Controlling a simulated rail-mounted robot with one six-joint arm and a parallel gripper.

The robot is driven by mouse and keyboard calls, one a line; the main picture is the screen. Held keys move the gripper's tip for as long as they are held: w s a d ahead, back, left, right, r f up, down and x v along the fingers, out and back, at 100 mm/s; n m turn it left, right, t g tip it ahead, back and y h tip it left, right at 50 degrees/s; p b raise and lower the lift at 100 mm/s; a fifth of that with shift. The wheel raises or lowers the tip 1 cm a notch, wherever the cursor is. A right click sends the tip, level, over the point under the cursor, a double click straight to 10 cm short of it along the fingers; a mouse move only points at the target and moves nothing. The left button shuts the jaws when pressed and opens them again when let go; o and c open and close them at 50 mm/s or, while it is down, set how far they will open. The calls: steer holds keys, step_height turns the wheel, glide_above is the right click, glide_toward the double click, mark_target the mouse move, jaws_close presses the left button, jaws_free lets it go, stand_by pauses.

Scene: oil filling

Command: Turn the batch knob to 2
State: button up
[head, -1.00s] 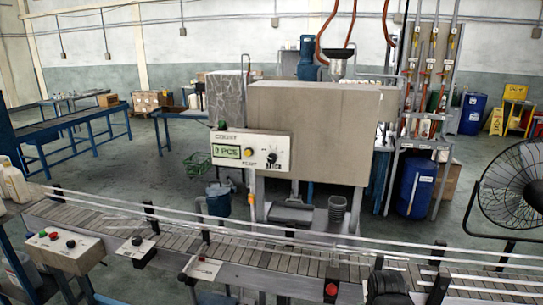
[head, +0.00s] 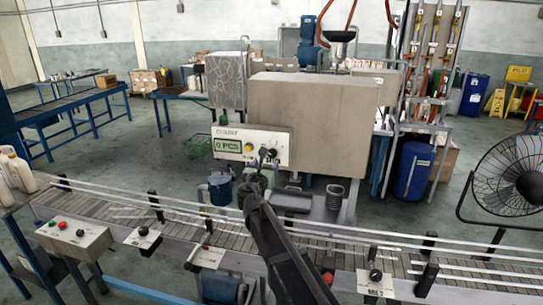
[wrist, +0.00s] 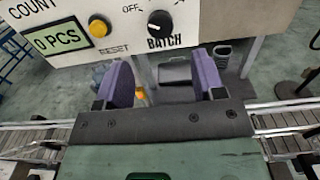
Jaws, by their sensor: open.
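The batch knob (wrist: 160,23) is black and round with a white mark, above the word BATCH on the pale counter panel (wrist: 125,45). OFF is printed at its upper left; I cannot read which number it points to. My gripper (wrist: 163,80) is open, its two purple fingers spread and empty. In the wrist view the fingers lie below the knob, one to each side, apart from it. In the head view my gripper (head: 263,163) is in front of the right part of the panel (head: 232,142) and partly hides the knob area.
A yellow RESET button (wrist: 99,25) and a green display (wrist: 60,40) reading 0 PCS are left of the knob. The conveyor (head: 120,210) with its rails runs in front of the machine. A black fan (head: 510,175) stands at the right.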

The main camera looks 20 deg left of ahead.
mark_target(272, 155)
steer(key=w, duration=0.9)
steer(key=shift+w+a, duration=0.1)
steer(key=shift+w, duration=0.05)
steer(key=c, duration=0.9)
steer(key=shift+m, duration=0.3)
steer(key=m, duration=0.3)
steer(key=shift+m, duration=2.1)
steer(key=o, duration=0.9)
